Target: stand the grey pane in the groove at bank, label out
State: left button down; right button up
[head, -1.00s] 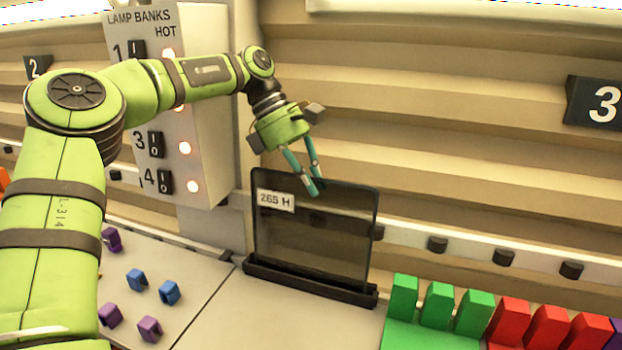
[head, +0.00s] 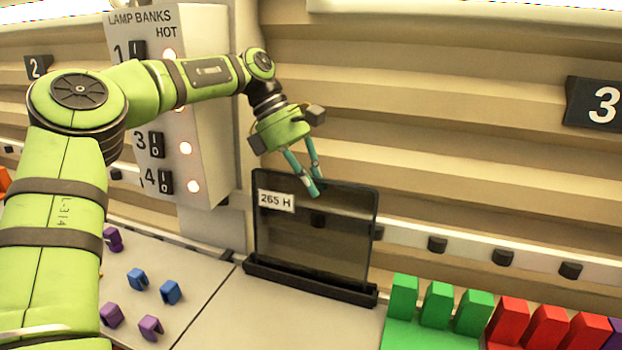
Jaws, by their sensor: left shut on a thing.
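The grey pane (head: 310,240) is a dark see-through sheet standing upright, with a white label "265 H" (head: 276,201) at its upper left, facing me. Its lower edge is at a black grooved holder (head: 310,281) on the bench; I cannot tell how deep it sits in the groove. My left gripper (head: 315,189) is at the pane's top edge, its teal fingers shut on the pane near the middle of that edge. My right gripper is out of view.
A lamp bank panel (head: 180,100) with switches and lit lamps stands behind my left arm. Small blue and purple clips (head: 138,279) lie at lower left. Green blocks (head: 437,305) and red blocks (head: 548,327) stand at lower right. A number 3 sign (head: 594,102) is at right.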

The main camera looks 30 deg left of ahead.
pick_arm(q)
jog(key=shift+w+r, duration=0.1)
dwell(0.3)
jog(key=c, duration=1.2)
grip_release()
jog(key=shift+c, duration=0.2)
jog(key=shift+f, duration=0.2)
jog(key=d+v, duration=0.1)
jog(key=v, duration=0.7)
jog(key=shift+r, duration=0.3)
jog(key=shift+w+a, duration=0.1)
